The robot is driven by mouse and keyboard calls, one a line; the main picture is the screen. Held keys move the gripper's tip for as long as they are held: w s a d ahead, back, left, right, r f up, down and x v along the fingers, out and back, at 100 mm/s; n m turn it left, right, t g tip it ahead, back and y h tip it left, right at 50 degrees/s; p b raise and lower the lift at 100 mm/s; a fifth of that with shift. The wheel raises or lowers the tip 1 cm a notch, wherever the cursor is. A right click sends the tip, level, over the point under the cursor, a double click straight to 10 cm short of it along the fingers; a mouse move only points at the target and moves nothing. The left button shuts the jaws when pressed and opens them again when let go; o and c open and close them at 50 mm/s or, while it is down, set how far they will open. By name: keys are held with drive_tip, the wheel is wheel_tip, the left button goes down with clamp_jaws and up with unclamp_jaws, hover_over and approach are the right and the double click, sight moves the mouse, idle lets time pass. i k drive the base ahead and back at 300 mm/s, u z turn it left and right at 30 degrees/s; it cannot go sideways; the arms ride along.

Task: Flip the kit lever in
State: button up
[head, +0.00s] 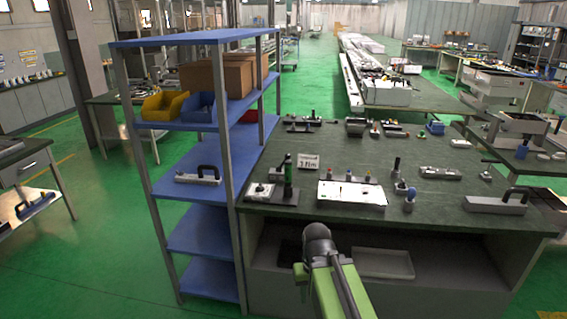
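I cannot tell for sure which item is the kit lever. On the dark bench top, at the near left, a small white unit (260,190) sits beside a dark and green upright handle (288,182). To their right lies a white panel (350,194) with several small coloured pieces along its back edge. A grey unit with a black curved handle (495,204) sits at the near right. My green arm rises from the bottom of the picture, and its dark rounded end (317,234) is in front of the bench, apart from these items. No fingertips can be made out.
A blue shelf rack (190,190) stands against the bench's left side, with yellow and blue bins and cardboard boxes (230,76). The bench (330,150) has an open lower bay with a grey tray (383,263). Green floor (80,255) is clear at the left.

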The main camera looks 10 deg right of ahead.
sight(288, 156)
drive_tip(key=i, duration=0.95)
drive_tip(key=u, duration=5.3)
drive_tip(key=i, duration=0.1)
drive_tip(key=z, duration=2.7)
drive_tip(key=k, duration=0.9)
drive_tip(key=z, duration=1.3)
drive_tip(key=i, duration=1)
drive_tip(key=u, duration=0.1)
